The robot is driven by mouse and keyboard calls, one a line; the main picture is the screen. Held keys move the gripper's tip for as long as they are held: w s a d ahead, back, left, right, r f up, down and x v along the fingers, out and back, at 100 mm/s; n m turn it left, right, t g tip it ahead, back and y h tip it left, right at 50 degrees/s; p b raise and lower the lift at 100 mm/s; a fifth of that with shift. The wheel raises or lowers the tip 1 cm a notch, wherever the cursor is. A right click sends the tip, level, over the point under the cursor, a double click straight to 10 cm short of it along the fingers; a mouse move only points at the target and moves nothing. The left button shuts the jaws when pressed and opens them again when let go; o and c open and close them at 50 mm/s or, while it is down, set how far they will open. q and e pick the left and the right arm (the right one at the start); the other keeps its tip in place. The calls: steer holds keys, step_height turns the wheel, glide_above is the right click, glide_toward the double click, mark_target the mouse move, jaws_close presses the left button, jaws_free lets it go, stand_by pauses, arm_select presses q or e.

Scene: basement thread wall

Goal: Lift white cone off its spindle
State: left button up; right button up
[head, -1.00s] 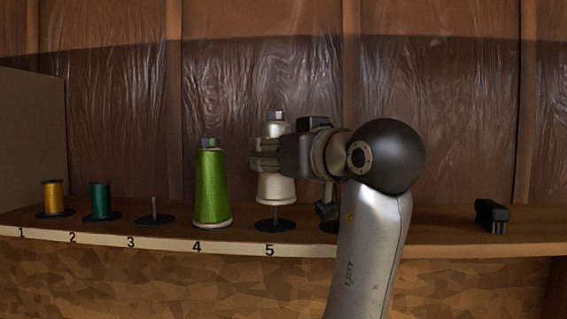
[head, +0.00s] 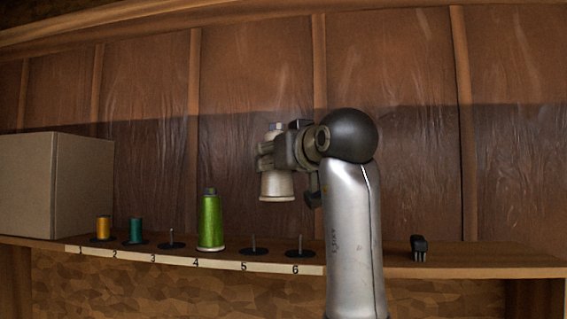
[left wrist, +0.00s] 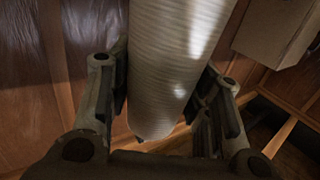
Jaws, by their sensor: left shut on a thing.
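The white cone (head: 277,187) hangs in the air above the shelf, near upright with its wide end down. My left gripper (head: 266,155) is shut on the white cone around its upper part. The bare spindle at label 5 (head: 253,244) stands below and slightly left of the cone, with a clear gap between them. In the left wrist view the cone (left wrist: 170,60) fills the space between the two fingers. My right gripper is not in view.
A green cone (head: 210,222) stands at label 4. Small yellow (head: 103,228) and teal (head: 136,231) spools stand at 1 and 2. Spindles 3 (head: 172,240) and 6 (head: 299,247) are bare. A cardboard-coloured box (head: 60,185) is at left, a black object (head: 418,248) at right.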

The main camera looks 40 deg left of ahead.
arm_select(q)
steer(key=shift+a+r, duration=0.15)
steer(key=shift+r, duration=1.85)
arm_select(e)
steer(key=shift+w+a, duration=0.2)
